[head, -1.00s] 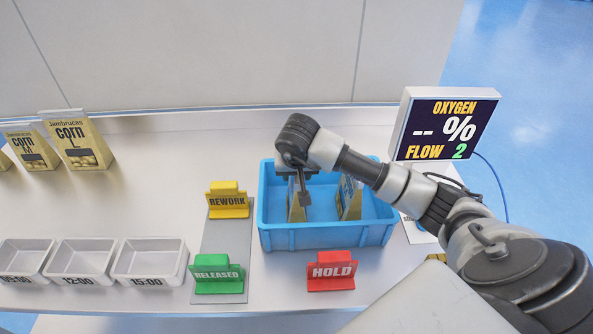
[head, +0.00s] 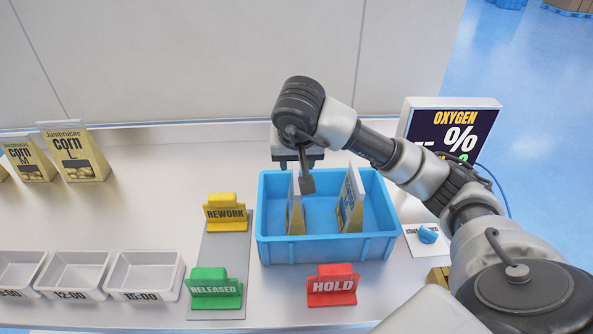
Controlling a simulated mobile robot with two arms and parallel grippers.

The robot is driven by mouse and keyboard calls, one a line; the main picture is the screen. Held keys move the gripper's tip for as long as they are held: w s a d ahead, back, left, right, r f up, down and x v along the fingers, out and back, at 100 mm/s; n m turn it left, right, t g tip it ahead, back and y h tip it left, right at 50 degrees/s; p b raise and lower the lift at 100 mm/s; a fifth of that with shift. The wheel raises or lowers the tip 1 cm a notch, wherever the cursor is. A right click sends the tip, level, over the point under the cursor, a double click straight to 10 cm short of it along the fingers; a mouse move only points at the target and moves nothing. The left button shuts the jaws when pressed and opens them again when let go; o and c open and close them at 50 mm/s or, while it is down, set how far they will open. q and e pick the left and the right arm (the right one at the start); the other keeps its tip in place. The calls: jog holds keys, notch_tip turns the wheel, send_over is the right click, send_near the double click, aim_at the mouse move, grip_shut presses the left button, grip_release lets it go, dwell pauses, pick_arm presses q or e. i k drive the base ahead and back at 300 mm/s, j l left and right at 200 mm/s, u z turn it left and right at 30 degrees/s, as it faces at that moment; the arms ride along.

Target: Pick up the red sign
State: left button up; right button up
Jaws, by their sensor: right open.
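The red sign (head: 332,286), lettered HOLD, stands upright on the white table in front of the blue crate. My right gripper (head: 307,184) hangs over the left part of the blue crate (head: 325,249), behind the red sign and apart from it. Its fingers point down and it is open; nothing shows held in it. My left gripper is not in view.
Two pouches (head: 351,202) stand in the blue crate. A yellow REWORK sign (head: 226,212) and a green RELEASED sign (head: 213,290) stand on a grey mat left of it. White trays (head: 146,273) line the front left. An oxygen monitor (head: 450,125) stands at the back right.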

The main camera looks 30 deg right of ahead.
aim_at(335, 284)
jog(key=z, duration=1.35)
